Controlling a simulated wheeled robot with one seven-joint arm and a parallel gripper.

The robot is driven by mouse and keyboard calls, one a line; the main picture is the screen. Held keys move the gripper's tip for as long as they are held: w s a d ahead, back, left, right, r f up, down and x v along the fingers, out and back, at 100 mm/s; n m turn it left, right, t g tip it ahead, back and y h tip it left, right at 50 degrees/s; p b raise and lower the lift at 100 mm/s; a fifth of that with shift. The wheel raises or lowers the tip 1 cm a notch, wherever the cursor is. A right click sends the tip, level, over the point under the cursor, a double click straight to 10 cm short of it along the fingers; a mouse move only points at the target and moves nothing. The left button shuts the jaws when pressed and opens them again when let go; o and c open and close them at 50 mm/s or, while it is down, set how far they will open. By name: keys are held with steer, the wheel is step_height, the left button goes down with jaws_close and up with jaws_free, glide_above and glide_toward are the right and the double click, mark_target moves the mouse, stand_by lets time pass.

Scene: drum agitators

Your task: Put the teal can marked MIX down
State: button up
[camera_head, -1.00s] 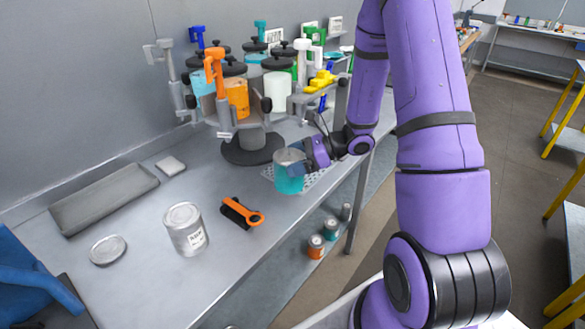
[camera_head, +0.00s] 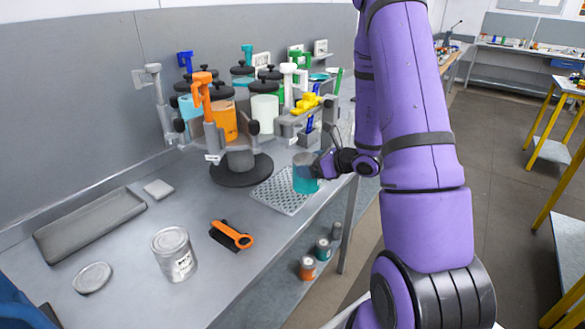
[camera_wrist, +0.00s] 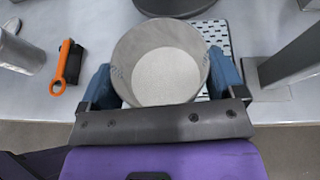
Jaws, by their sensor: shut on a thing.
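The teal can (camera_head: 306,172) is upright at the right end of a perforated metal plate on the bench. In the wrist view the can (camera_wrist: 160,62) shows from above as a grey round vessel with a pale inside. My gripper (camera_head: 322,170) is shut on it from the right, with a blue finger on each side in the wrist view (camera_wrist: 160,90). The perforated plate (camera_head: 277,194) shows beyond the can in the wrist view. I cannot tell whether the can touches the plate. The MIX mark is not readable.
A drum agitator stand with several coloured drums (camera_head: 224,118) stands behind on a round dark base (camera_head: 240,170). Cans (camera_head: 307,268) stand on the lower shelf.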

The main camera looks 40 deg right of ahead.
mark_target(300, 155)
steer(key=w, duration=0.5)
steer(key=w+a, duration=0.1)
steer(key=w, duration=0.1)
steer(key=shift+w+a+f, duration=0.1)
steer(key=shift+w+f, duration=0.25)
steer(key=shift+w, duration=0.05)
steer(key=shift+f, duration=1.8)
steer(key=shift+f, duration=0.15)
steer(key=o, duration=1)
steer(key=shift+c, duration=0.2)
steer(key=shift+s+r, duration=0.1)
steer(key=shift+r, duration=0.15)
steer(key=v, duration=1.1)
steer(key=shift+s+d, duration=0.25)
steer(key=shift+s, duration=0.05)
